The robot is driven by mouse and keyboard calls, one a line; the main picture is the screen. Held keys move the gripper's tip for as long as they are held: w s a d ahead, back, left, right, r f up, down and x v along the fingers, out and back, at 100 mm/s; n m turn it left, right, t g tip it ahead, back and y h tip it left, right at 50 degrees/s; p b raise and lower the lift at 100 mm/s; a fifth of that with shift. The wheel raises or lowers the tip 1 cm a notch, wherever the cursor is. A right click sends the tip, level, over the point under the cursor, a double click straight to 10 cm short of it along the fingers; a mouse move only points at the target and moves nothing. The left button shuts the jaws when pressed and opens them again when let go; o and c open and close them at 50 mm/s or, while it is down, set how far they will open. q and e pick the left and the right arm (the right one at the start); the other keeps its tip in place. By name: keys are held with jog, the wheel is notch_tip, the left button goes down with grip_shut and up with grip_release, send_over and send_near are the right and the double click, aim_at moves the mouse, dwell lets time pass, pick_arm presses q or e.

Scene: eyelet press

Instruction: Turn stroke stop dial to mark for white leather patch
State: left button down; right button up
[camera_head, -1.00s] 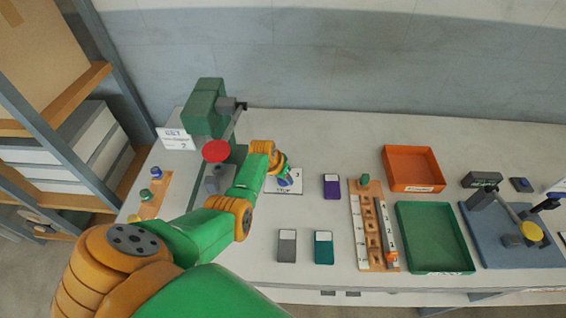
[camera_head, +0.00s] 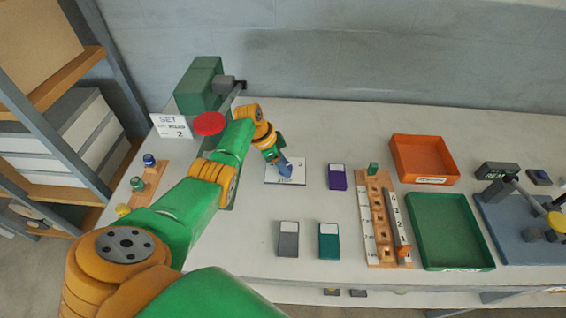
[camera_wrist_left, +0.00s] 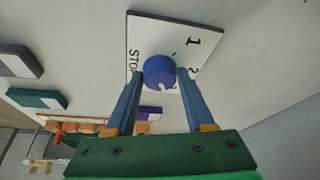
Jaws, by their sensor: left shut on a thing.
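The stroke stop dial is a blue round knob (camera_wrist_left: 159,71) with a white pointer line. It stands on a white plate (camera_head: 299,179) marked STOP, with numerals 1 and 2 readable in the left wrist view (camera_wrist_left: 205,38). The pointer line faces the lower right of the knob in that view; which mark it meets is unclear. My left gripper (camera_head: 284,169) is shut on the dial, its blue fingers on either side of it in the left wrist view (camera_wrist_left: 160,84). In the head view the fingers hide the dial. My right gripper is out of view. I cannot pick out a white leather patch.
A sign (camera_head: 171,126) reading SET and 2 stands beside the green press (camera_head: 200,85) with its red disc (camera_head: 209,123). Purple (camera_head: 337,177), grey (camera_head: 288,240) and teal (camera_head: 329,241) pieces lie nearby. A wooden rack (camera_head: 369,222), orange tray (camera_head: 452,161) and green tray (camera_head: 414,215) are to the right.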

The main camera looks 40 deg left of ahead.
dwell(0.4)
pick_arm(q)
jog(key=shift+c, duration=1.3)
grip_release()
